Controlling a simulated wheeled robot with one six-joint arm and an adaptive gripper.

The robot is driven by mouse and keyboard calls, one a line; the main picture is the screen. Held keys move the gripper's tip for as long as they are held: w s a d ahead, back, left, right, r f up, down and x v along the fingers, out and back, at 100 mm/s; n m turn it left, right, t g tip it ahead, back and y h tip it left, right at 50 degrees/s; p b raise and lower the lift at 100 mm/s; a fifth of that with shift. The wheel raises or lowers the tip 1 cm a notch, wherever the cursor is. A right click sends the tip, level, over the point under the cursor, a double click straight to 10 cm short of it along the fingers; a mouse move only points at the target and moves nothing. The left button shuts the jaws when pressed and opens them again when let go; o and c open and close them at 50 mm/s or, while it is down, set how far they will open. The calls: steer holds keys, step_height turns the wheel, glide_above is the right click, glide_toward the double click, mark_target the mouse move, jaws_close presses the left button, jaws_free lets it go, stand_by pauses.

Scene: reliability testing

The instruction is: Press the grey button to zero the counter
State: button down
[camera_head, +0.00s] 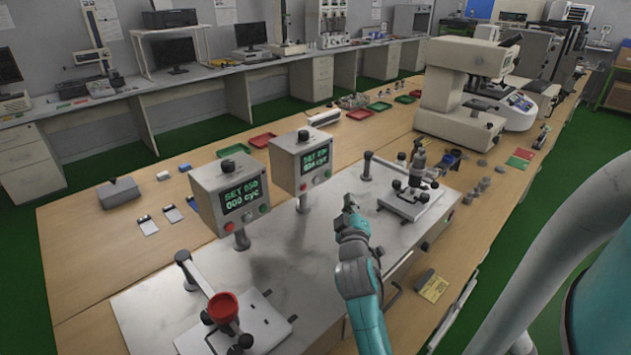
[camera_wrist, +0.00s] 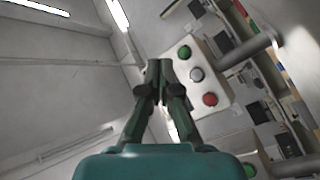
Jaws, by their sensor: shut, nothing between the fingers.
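In the head view, two grey counter boxes stand on posts. The left counter (camera_head: 207,199) reads SET 050, 000 cyc. The right counter (camera_head: 285,158) also shows a SET line and a cyc count, too small to read surely. In the wrist view, a tilted button panel shows a green button (camera_wrist: 184,52), the grey button (camera_wrist: 196,74) and a red button (camera_wrist: 209,99) in a row. My gripper (camera_head: 350,203) is right of and below the right counter, above the metal plate. Its shut, empty fingertips (camera_wrist: 158,65) appear left of the grey button; contact is not seen.
A red knob (camera_head: 223,307) on a fixture stands at the front left. Another fixture (camera_head: 413,200) with dark knobs stands right of my gripper, and a microscope-like machine (camera_head: 456,90) behind it. The metal plate (camera_head: 270,262) has free room between the fixtures.

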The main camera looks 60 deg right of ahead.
steer(key=w+d, duration=0.2)
steer(key=w, duration=0.6)
steer(key=shift+w, duration=0.25)
stand_by(1.4)
steer(key=shift+w+d, duration=0.1)
steer(key=shift+w, duration=0.3)
steer(key=shift+w, duration=0.35)
stand_by(0.6)
steer(key=shift+s, duration=0.75)
steer(key=s, duration=0.2)
steer(key=s+a, duration=0.1)
steer(key=s, duration=0.2)
steer(key=shift+a, duration=0.2)
stand_by(0.4)
